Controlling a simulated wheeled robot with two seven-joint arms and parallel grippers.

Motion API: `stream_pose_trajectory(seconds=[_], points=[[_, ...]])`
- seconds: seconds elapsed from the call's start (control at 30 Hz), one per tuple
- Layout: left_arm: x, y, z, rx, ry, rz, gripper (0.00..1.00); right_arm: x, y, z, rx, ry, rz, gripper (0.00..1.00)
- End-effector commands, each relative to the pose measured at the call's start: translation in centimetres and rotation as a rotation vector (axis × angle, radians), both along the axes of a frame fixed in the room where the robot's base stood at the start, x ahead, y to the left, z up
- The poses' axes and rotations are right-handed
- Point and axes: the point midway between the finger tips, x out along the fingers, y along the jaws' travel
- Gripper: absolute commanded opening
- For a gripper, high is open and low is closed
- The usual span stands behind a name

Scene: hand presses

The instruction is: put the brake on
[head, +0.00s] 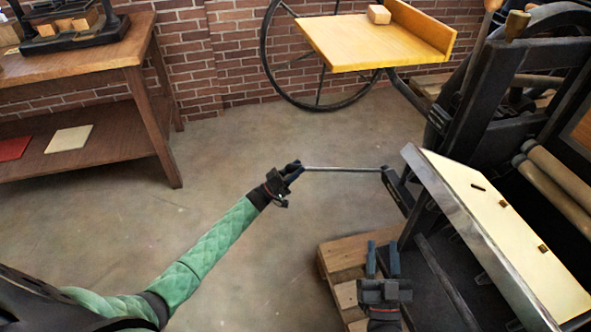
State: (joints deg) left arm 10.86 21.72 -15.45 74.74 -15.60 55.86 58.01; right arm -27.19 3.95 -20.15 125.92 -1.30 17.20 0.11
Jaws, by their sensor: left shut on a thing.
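A black hand press (500,110) stands at the right. A thin grey metal lever (340,169) runs almost level in the picture from a dark bracket (393,186) at the press's left side. My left gripper (294,168) is shut on the lever's free left end. My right gripper (383,258) is in front of the press, pointing away from me, its fingers apart with nothing between them. It appears apart from the press. The lever's exact joint inside the bracket is too small to make out.
A slanted pale board (490,215) with a metal edge juts from the press. A wooden pallet (345,258) lies beneath the press. A yellow wooden shelf (370,42) and a large spoked wheel (265,50) stand behind. A wooden table (110,55) is at left. Floor between is clear.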

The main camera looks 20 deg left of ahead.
Motion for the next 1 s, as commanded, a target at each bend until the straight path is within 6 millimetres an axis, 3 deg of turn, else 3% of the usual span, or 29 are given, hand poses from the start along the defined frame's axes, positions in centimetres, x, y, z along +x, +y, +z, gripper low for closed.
stream_pose_trajectory(seconds=[0.03,0.17,0.2,0.3,0.7,1.0], points=[[-0.2,0.3,-0.8,0.004,0.011,0.004,0.00,0.0,0.0,-0.1,0.000,0.000,0.000,0.36],[-0.2,0.3,-1.0,0.005,0.013,0.004,0.00,0.0,0.0,-0.1,0.000,0.000,0.000,0.36],[-0.3,0.3,-1.0,0.005,0.013,0.004,0.33,0.0,0.0,-0.1,0.000,0.000,0.000,0.36],[-0.3,0.2,-1.0,0.005,0.013,0.003,0.53,0.0,-0.1,-0.2,-0.001,0.001,0.000,0.36],[-0.3,0.3,-0.7,0.003,0.007,0.001,0.53,0.0,0.0,-0.1,-0.001,0.002,0.000,0.36],[-2.3,2.4,-2.5,0.005,0.009,0.002,0.53,0.0,0.0,-0.1,0.000,0.004,0.001,0.36]])
